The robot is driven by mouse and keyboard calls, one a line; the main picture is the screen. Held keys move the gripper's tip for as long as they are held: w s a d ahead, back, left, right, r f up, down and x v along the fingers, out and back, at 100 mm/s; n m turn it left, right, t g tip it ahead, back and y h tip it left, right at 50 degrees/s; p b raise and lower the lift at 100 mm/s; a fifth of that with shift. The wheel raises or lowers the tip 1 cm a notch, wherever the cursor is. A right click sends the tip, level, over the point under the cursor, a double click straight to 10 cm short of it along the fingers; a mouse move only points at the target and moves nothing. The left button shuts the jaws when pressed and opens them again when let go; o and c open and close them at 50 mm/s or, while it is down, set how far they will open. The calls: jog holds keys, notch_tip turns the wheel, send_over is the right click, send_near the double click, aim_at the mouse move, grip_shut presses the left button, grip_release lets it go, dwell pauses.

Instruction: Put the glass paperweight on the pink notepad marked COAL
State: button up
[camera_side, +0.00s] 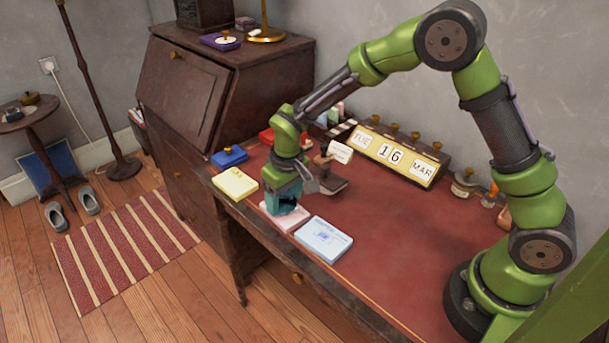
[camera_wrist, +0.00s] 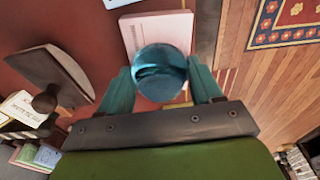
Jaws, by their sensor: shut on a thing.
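The glass paperweight (camera_wrist: 160,72) is a round blue-teal glass piece between my gripper's two teal fingers in the wrist view. My gripper (camera_side: 286,206) is shut on it, pointing down. The pink notepad (camera_wrist: 158,30) lies directly beyond and beneath the paperweight in the wrist view. In the side view the pink notepad (camera_side: 290,224) lies near the desk's front edge, right under my fingers. The fingers largely hide the paperweight there. I cannot tell whether the paperweight touches the pad. No COAL marking is readable.
A yellow notepad (camera_side: 235,184) lies left of the pink one, and a pale blue notepad (camera_side: 323,240) right of it. A dark rocker blotter (camera_wrist: 48,75) stands close by. A calendar (camera_side: 395,154) stands at the back.

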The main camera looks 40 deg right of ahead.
aim_at(288, 197)
jog(key=shift+f, duration=0.1)
jog(key=o, duration=1.3)
jog(key=shift+c, duration=0.2)
notch_tip(288, 197, up, 12)
jog(key=s, duration=0.1)
jog(key=s+d+r+m+t, duration=0.1)
jog(key=s+d+r+t, duration=0.1)
jog(key=s, duration=0.4)
jog(key=s+d+r+m+t+y, duration=0.1)
jog(key=s+d+r+t, duration=0.1)
jog(key=s+r, duration=0.2)
jog(key=s+d+r+m+t+y, duration=0.1)
jog(key=s+d+r+m, duration=0.1)
jog(key=s, duration=0.8)
notch_tip(288, 197, up, 2)
jog(key=shift+s+d+t, duration=0.25)
jog(key=shift+d+t, duration=0.15)
jog(key=shift+d, duration=0.15)
